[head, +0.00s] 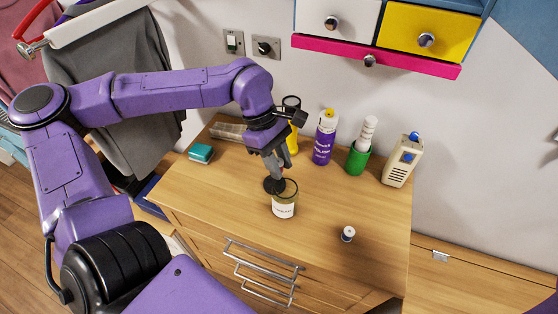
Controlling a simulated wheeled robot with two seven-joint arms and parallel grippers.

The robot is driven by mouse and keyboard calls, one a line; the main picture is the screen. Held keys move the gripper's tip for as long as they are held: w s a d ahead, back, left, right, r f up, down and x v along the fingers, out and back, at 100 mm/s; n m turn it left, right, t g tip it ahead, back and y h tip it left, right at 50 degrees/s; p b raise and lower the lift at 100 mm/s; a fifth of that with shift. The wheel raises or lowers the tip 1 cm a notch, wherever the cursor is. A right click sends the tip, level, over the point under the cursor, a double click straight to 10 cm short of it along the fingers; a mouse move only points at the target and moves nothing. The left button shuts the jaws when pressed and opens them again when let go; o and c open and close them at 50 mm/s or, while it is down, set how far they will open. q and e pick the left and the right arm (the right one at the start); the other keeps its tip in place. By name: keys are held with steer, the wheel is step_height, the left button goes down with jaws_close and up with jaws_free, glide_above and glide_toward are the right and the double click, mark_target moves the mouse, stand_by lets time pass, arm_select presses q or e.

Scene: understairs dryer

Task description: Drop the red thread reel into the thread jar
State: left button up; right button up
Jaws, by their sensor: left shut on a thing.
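The thread jar (283,211) stands upright near the front middle of the wooden dresser top, a small pale tub with a printed label and an open rim. My left gripper (279,177) points down right at the jar's mouth. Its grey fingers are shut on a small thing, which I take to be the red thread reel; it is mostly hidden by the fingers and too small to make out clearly. A dark round disc (273,186) shows beside the jar's rim, partly behind it. My right gripper is out of view.
A small white reel-like item with a dark top (348,234) stands right of the jar. The dresser's front right is clear.

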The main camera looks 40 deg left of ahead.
arm_select(q)
steer(key=shift+r, duration=0.1)
steer(key=o, duration=1.1)
steer(key=shift+s, duration=0.15)
steer(key=shift+c, duration=0.2)
steer(key=shift+a+r, duration=0.1)
steer(key=shift+r, duration=0.1)
steer(key=b+v, duration=0.1)
steer(key=v, duration=0.9)
steer(key=shift+b, duration=0.3)
